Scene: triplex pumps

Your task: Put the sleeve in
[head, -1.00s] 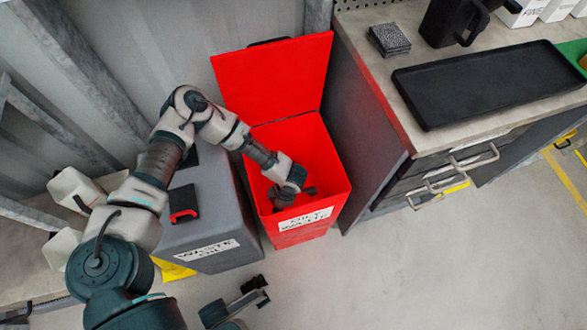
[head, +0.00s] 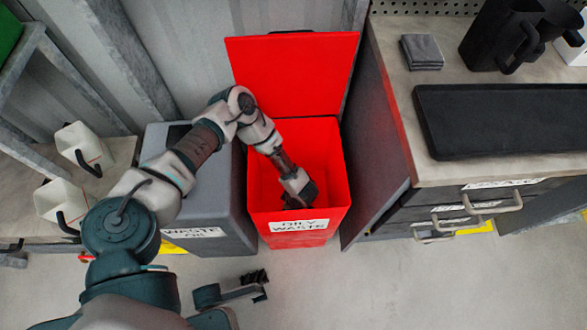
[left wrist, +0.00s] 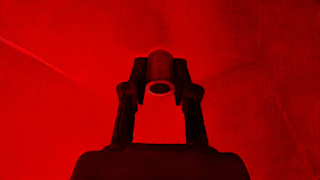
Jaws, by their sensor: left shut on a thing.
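The sleeve (left wrist: 160,70) is a short hollow cylinder, tinted red, with its dark round bore facing the camera in the left wrist view. My left gripper (left wrist: 160,88) is shut on it, one finger on each side. In the head view my left gripper (head: 302,198) reaches down inside the open red oily waste bin (head: 335,215), near its front wall. The sleeve cannot be made out there. The bin's red lid (head: 290,75) stands up at the back. My right gripper (head: 262,286) is low over the floor, with its fingers apart and nothing between them.
A grey waste oil bin (head: 225,220) stands left of the red bin. On the right a workbench (head: 400,125) holds a black tray (head: 500,120), grey cloths (head: 422,52) and black jugs (head: 497,35). White jugs (head: 82,145) stand at the left. Floor in front is clear.

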